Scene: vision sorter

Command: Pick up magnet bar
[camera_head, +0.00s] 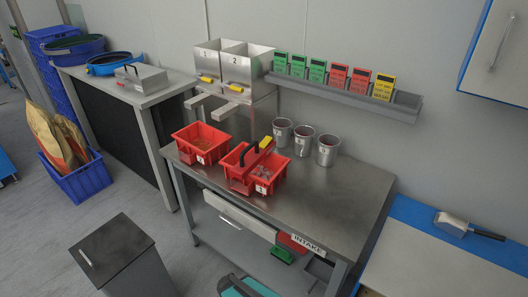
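I see no thing that I can name as the magnet bar with certainty. A dark bar with a yellow end (257,148) shows at the right red bin (236,180) on the steel table, and it may be the magnet bar. I cannot tell if it rests on the bin or is part of it. The right bin holds small grey pieces (261,174). My gripper is not in view.
The left red bin (187,139) and several metal cups (282,132) stand on the steel table (335,200). Two steel hoppers (236,64) and a shelf of coloured cards (345,90) are behind. A dark-topped cabinet (117,252) stands in front. The table's right side is clear.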

